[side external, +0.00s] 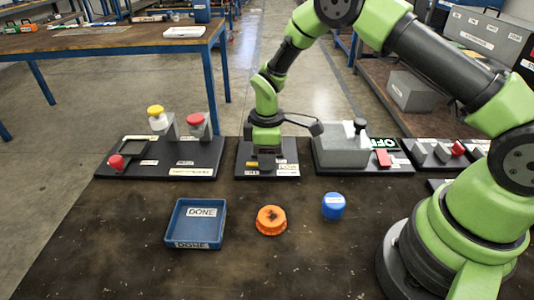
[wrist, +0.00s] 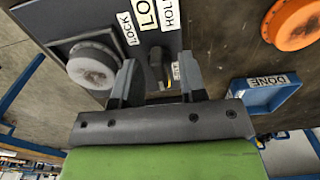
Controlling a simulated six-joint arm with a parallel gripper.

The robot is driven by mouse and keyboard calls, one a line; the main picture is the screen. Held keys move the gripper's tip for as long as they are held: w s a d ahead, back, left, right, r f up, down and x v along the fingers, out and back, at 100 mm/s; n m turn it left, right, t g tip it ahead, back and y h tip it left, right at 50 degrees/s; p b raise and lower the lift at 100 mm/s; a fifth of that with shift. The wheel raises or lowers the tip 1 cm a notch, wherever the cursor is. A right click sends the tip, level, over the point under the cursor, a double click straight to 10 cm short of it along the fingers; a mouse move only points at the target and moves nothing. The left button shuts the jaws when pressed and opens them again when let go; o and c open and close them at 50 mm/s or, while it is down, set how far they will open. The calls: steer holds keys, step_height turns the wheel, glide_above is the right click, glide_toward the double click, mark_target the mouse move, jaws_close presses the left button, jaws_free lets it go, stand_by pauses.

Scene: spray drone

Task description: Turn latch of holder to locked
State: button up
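The holder is a dark panel (side external: 287,150) in the middle of the row of panels, with white labels. In the wrist view its plate (wrist: 198,22) shows labels reading LOCK and, partly cut off, LO and HOL. The latch looks like a small dark lever (wrist: 156,58) standing from the plate, with a yellow mark near its end. My gripper (wrist: 158,84) is open, with one finger on each side of the latch; contact cannot be told. In the side view my gripper (side external: 265,158) points down low over the holder and hides much of it.
A round whitish part (wrist: 93,66) sits beside the left finger. A blue DONE tray (side external: 198,232), orange cap (side external: 271,220) and blue cap (side external: 333,205) lie in front. The front left table is clear.

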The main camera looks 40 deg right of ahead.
jaws_close()
stand_by(0.3)
steer(key=m, duration=0.4)
steer(key=shift+m, duration=0.4)
steer(key=m, duration=0.4)
steer(key=shift+m, duration=0.3)
steer(key=m, duration=0.4)
steer(key=shift+m, duration=2.2)
